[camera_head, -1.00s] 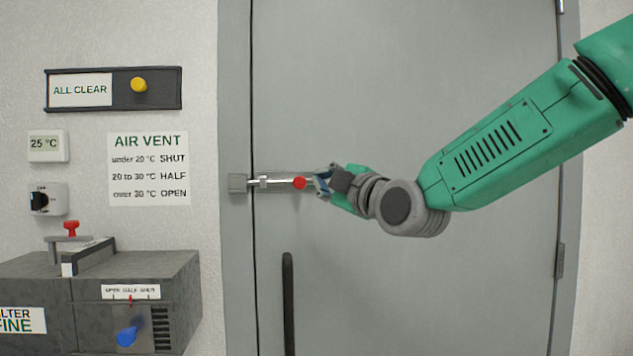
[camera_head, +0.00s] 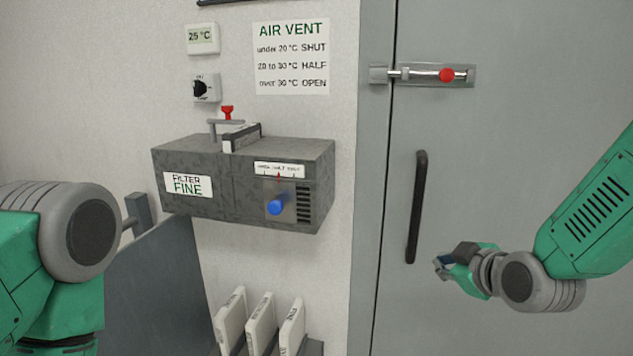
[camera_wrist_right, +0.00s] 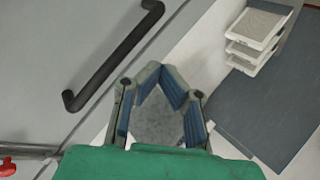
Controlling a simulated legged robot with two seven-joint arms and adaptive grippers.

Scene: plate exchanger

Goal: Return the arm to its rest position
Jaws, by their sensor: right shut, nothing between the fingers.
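My right gripper (camera_head: 440,266) is shut and empty, in front of the grey door (camera_head: 500,150), right of and slightly below the lower end of the black door handle (camera_head: 418,205). In the right wrist view its blue-padded fingers (camera_wrist_right: 164,76) meet at the tips, and the handle (camera_wrist_right: 112,57) is at upper left. A bolt with a red knob (camera_head: 446,75) is above, clear of the gripper. My left arm shows at the left edge; its gripper is not visible.
A grey filter box (camera_head: 215,205) with a blue knob (camera_head: 277,204) is on the wall. Several white panels (camera_head: 262,325) stand in a rack below it, also in the wrist view (camera_wrist_right: 255,28). A dark panel (camera_head: 155,270) stands left of the rack. Free space surrounds the right gripper.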

